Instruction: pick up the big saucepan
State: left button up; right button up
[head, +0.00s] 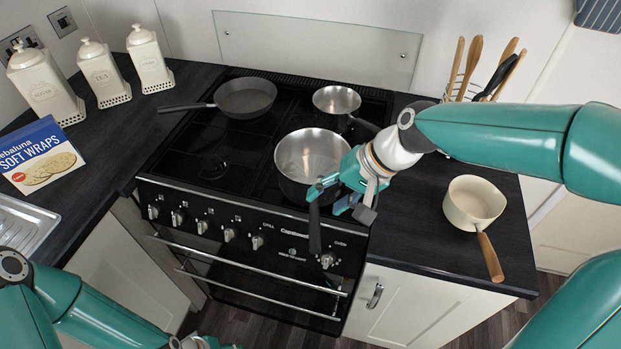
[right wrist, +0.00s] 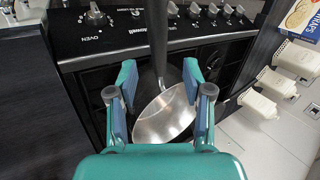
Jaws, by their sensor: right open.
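The big saucepan (head: 305,152) is steel with a black handle and stands on the front right of the hob. Its handle (head: 315,228) points out over the cooker's front edge. My right gripper (head: 342,198) is open at the saucepan's near right side and hides part of its rim. In the right wrist view the handle (right wrist: 157,45) runs between the open fingers (right wrist: 160,80), apart from both, with the steel bowl (right wrist: 165,118) behind. Only a piece of my left gripper (head: 208,343) shows at the bottom edge of the head view; its fingers cannot be made out.
A small steel saucepan (head: 337,99) stands behind the big one, and a frying pan (head: 245,97) at the back left. A cream pan (head: 474,203) with a wooden handle is on the right worktop. A utensil holder (head: 468,88) stands behind my right arm. The front left hob is clear.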

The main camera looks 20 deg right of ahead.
aim_at(316, 209)
jog(key=x, duration=0.4)
jog(key=shift+s+a+p, duration=0.2)
jog(key=shift+s+p, duration=0.15)
jog(key=shift+p, duration=0.05)
jog(key=shift+w+a+f, duration=0.2)
jog(key=shift+a+f, duration=0.05)
jog(key=shift+f, duration=0.3)
grip_shut()
jog(key=shift+r, duration=0.15)
